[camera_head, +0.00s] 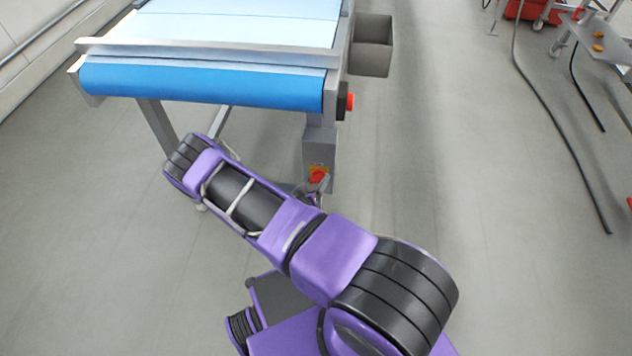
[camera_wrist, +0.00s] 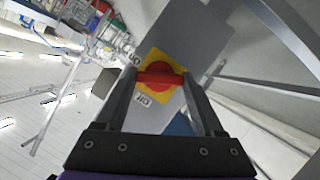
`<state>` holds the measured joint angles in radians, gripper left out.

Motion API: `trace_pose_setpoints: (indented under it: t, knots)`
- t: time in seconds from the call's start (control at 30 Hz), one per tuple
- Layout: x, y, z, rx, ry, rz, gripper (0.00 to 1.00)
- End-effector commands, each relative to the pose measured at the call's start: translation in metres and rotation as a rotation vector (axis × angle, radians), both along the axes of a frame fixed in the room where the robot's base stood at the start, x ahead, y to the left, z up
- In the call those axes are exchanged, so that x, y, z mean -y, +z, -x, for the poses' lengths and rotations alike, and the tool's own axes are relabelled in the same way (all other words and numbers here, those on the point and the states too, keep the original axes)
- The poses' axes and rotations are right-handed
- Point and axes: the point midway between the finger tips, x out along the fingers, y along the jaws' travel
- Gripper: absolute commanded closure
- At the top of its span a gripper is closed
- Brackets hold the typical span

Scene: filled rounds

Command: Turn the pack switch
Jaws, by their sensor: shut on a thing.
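The pack switch (camera_head: 317,175) is a red rotary knob on a yellow plate, on a grey box on the leg at the conveyor's near right corner. In the wrist view the red knob (camera_wrist: 160,78) sits between my two dark fingers, with its bar lying across from one to the other. My gripper (camera_wrist: 165,84) is shut on the knob. In the head view my arm partly hides the gripper.
The conveyor (camera_head: 200,85) with its blue belt stands above and left of the switch. A red button (camera_head: 350,102) and a grey bin (camera_head: 371,45) are on its right side. A dark cable (camera_head: 560,110) lies on the floor at right. The floor between is clear.

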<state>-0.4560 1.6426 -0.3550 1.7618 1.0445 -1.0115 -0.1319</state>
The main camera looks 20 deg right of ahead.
Motion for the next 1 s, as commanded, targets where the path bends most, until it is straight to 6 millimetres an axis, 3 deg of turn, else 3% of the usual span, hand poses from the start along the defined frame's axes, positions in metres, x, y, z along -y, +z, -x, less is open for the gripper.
trace_pose_setpoints:
  t: [1.0]
  knots:
    - [0.0026,0.0004,0.0026,0.28,-0.002,-0.419,0.86]
